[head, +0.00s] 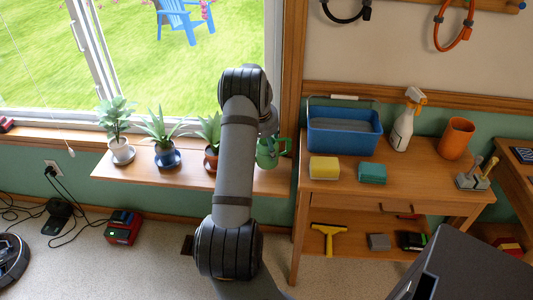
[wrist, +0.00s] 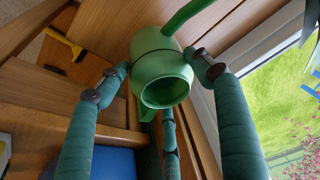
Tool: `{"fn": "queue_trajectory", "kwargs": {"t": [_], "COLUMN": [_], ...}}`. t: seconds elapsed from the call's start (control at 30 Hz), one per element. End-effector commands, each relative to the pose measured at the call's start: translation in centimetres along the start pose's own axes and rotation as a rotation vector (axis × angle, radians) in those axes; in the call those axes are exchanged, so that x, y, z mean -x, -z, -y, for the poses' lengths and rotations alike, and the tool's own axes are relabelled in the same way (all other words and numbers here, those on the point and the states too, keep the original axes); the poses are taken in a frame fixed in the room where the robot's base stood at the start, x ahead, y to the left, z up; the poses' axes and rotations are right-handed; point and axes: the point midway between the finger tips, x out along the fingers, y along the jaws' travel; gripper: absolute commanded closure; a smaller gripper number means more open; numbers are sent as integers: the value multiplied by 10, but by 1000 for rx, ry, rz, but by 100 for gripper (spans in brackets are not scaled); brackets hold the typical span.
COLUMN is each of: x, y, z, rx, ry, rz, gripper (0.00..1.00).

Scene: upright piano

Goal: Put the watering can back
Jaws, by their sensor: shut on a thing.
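The green watering can (head: 272,155) shows in the head view at the right end of the window shelf, partly covered by my arm. In the wrist view the can (wrist: 160,88) has its round opening towards the camera and its spout pointing up. My gripper (wrist: 157,74) is shut on the can, with teal fingers on either side of its body. In the head view the fingers are mostly hidden behind my arm. I cannot tell whether the can touches the shelf (head: 180,188).
Several potted plants, one in a blue pot (head: 167,157), stand left of the can. The wooden bench on the right holds a blue basin (head: 343,140), a yellow sponge (head: 324,168), a spray bottle (head: 402,125) and an orange cup (head: 457,138). The window wall is close behind.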

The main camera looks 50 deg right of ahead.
Motion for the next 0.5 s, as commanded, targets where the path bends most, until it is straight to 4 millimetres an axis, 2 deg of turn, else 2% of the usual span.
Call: {"fn": "queue_trajectory", "kwargs": {"t": [0.2, 0.5], "x": [-28, -30], "y": [-10, -10], "z": [1, 2], "rx": [-1, -1], "ry": [0, 0], "rz": [2, 0], "gripper": [90, 90]}}
